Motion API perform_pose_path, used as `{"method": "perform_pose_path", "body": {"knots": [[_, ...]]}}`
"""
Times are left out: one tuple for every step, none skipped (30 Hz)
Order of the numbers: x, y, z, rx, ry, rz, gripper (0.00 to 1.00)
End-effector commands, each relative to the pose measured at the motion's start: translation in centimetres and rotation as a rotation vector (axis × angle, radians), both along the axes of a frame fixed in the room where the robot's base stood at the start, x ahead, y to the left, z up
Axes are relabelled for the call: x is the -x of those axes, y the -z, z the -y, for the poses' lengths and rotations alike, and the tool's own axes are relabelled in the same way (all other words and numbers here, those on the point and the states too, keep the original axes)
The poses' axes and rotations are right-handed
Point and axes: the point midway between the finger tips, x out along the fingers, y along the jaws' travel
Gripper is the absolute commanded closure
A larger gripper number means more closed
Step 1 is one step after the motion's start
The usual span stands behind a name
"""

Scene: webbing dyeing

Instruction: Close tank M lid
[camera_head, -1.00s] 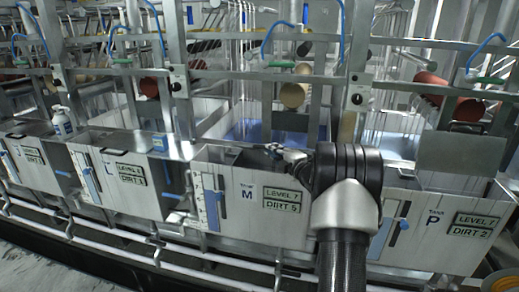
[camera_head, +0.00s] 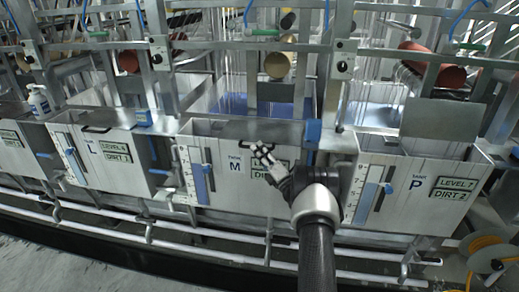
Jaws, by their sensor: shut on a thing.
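Tank M (camera_head: 225,188) stands in the middle of the row, marked M, with a level gauge on its front. Blue liquid (camera_head: 232,103) shows in its rear part. A grey lid panel (camera_head: 215,129) lies along the front of its top, with a black handle (camera_head: 245,145) near its front edge. I cannot tell the lid's exact tilt. My gripper (camera_head: 262,152) is at this handle, over the front of the tank, and appears shut on it. My gripper and wrist hide part of the level and dirt signs.
Tank P (camera_head: 410,200) stands at right, open, with a grey panel (camera_head: 440,120) upright behind it. Tank L (camera_head: 110,162) is at left, with a black handle on top. A blue block (camera_head: 313,131) sits by tank M's right edge. Steel posts and pipes stand close around the tanks.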

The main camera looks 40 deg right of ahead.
Motion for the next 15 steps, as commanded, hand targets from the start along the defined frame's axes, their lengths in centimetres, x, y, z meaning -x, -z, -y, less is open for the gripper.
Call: {"method": "perform_pose_path", "body": {"knots": [[0.08,1.31,0.35,-0.014,0.013,-0.021,1.00],[0.09,1.38,0.34,-0.013,0.013,-0.020,1.00],[0.11,1.46,0.33,-0.013,0.013,-0.020,1.00],[0.12,1.52,0.32,-0.013,0.013,-0.020,1.00],[0.13,1.55,0.31,-0.013,0.013,-0.020,1.00],[0.14,1.59,0.30,-0.014,0.012,-0.020,1.00],[0.15,1.62,0.29,-0.014,0.013,-0.021,1.00],[0.16,1.65,0.29,-0.015,0.012,-0.021,1.00],[0.17,1.68,0.28,-0.016,0.012,-0.022,1.00],[0.18,1.70,0.27,-0.016,0.012,-0.023,1.00],[0.18,1.72,0.26,-0.017,0.012,-0.023,1.00],[0.19,1.75,0.25,-0.017,0.012,-0.023,1.00],[0.20,1.77,0.24,-0.018,0.011,-0.023,1.00],[0.20,1.79,0.24,-0.018,0.011,-0.024,0.87],[0.20,1.81,0.23,-0.018,0.011,-0.025,0.84]]}}
